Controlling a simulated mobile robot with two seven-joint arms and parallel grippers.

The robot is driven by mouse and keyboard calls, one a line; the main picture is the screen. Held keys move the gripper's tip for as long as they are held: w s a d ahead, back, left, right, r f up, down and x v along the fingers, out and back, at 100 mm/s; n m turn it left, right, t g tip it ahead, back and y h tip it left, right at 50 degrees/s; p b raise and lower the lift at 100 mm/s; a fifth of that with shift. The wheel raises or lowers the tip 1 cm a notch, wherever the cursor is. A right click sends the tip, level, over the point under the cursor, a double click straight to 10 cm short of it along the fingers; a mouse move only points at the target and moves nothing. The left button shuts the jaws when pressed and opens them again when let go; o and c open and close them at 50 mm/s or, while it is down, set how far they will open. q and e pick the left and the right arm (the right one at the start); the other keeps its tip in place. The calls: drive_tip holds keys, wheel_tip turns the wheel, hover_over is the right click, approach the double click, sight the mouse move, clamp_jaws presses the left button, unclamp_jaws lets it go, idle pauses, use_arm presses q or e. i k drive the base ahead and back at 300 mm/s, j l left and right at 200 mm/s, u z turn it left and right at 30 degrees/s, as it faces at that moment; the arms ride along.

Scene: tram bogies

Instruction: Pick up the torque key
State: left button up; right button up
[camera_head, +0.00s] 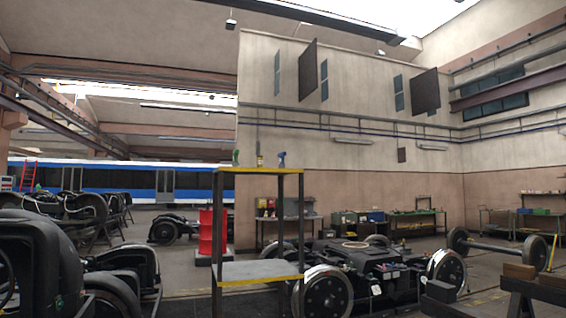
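I cannot make out a torque key anywhere in the head view. A tall two-level stand with a yellow-edged top (262,170) and a grey lower shelf (250,271) is in the middle foreground. On its top stand a green bottle (236,157), a slim yellow bottle (259,160) and a blue spray bottle (282,159). The top is seen almost edge-on, so anything lying flat on it is hidden. The lower shelf looks bare. Neither of my grippers is in view.
A black bogie with bright wheels (327,294) sits right of the stand. Dark bogie parts (40,255) fill the left foreground. A wheelset (500,247) and wooden blocks (519,271) are at right. Workbenches (418,212) line the back wall.

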sight(281, 156)
drive_tip(key=i+u, duration=0.25)
drive_tip(key=i, duration=2.95)
